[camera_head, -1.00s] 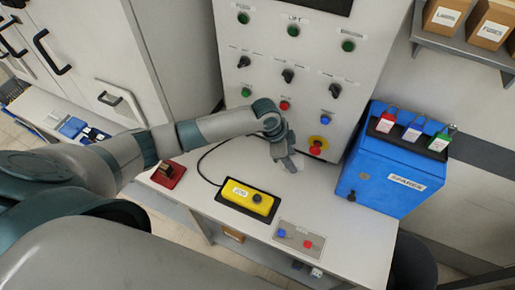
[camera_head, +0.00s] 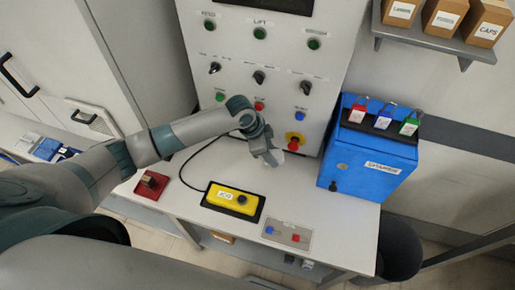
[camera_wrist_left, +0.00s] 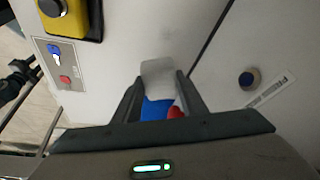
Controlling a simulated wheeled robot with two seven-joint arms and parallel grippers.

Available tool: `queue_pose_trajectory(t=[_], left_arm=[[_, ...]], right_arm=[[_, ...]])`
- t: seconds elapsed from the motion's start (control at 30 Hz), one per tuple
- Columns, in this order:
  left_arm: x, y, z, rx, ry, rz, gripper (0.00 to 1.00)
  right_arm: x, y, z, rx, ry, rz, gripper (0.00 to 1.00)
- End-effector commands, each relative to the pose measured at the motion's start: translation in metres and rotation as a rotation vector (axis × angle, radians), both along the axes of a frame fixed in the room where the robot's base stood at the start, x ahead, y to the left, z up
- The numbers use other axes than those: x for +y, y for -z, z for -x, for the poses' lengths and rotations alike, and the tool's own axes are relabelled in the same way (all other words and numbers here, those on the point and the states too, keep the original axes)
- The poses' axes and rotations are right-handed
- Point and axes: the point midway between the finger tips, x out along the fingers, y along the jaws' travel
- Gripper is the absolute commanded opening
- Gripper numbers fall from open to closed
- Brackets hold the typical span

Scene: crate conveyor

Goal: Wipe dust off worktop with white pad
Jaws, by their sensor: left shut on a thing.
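My left gripper (camera_head: 268,154) is low over the white worktop (camera_head: 330,215), just in front of the control panel, with its fingers pointing down. It is shut on the white pad (camera_head: 278,156). In the left wrist view the pad (camera_wrist_left: 158,72) shows as a pale grey-white piece between the fingertips of the left gripper (camera_wrist_left: 158,88). Blue and red patches show between the fingers below it; I cannot tell what they belong to. I cannot tell whether the pad touches the worktop. No dust stands out clearly. My right gripper is not in view.
A button plate (camera_head: 287,233) is at the front edge, a red-based block (camera_head: 151,185) at the left. A blue padlock box (camera_head: 365,160) stands right. The panel's red stop button (camera_head: 293,144) is close behind.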

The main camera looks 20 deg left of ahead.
Motion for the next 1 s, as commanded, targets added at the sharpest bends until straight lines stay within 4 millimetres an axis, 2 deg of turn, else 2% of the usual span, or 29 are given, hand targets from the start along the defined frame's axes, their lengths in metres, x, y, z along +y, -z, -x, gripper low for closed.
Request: queue_pose_trajectory(t=[0.17, 0.37, 0.67, 0.8, 1.0], left_arm=[[0.001, -0.015, -0.004, -0.005, -0.059, -0.001, 0.14], [0.002, -0.048, -0.009, -0.007, -0.196, 0.001, 0.14], [0.016, -0.119, -0.008, -0.011, -0.532, 0.001, 0.14], [0.029, -0.155, -0.001, -0.012, -0.726, 0.002, 0.14], [0.049, -0.194, 0.013, -0.007, -0.97, 0.001, 0.14]], right_arm=[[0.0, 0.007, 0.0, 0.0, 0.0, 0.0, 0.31], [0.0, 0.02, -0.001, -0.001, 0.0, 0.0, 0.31], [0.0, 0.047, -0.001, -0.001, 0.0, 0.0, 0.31], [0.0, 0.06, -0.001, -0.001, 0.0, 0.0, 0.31], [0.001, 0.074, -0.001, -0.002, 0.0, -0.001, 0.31]])
